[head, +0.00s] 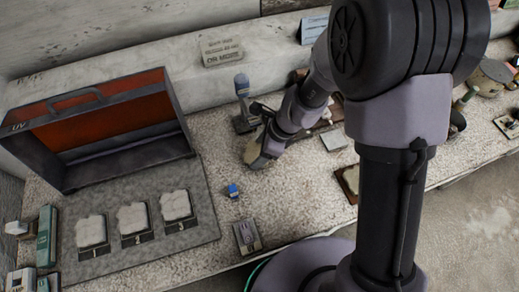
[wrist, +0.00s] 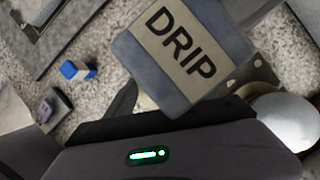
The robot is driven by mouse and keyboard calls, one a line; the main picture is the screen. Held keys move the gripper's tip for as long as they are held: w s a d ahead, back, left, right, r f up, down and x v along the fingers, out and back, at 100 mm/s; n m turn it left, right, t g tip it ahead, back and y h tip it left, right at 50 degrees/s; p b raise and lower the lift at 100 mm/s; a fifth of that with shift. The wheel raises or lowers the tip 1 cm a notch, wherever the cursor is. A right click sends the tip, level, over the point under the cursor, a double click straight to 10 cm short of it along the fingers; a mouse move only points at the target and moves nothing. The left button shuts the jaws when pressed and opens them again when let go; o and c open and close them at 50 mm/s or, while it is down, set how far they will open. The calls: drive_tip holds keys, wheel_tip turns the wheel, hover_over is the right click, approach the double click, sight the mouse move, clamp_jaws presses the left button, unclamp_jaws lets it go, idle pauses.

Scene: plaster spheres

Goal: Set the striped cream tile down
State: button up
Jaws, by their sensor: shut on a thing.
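My gripper (head: 264,154) is over the middle of the bench, low near its surface. It is shut on a cream piece, the cream tile (head: 252,149), which shows at the jaws' left side. I cannot make out stripes on it. In the wrist view the tile is mostly hidden behind a grey block with a tan DRIP label (wrist: 181,42), and only a cream edge shows below it. Whether the tile touches the bench I cannot tell.
A grey stand (head: 243,105) is close behind my gripper. A small blue-and-white block (head: 233,190) and a small tray (head: 247,238) lie in front. At left, an open case (head: 100,125) stands behind a grey mat (head: 208,226) with three numbered white pads. Speckled bench between is clear.

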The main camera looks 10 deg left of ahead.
drive_tip(key=shift+f+b, duration=0.65)
drive_tip(key=shift+f, duration=0.05)
drive_tip(key=o, duration=1.7)
wheel_tip(320, 180, up, 4)
drive_tip(key=p, duration=0.4)
drive_tip(key=shift+r, duration=0.1)
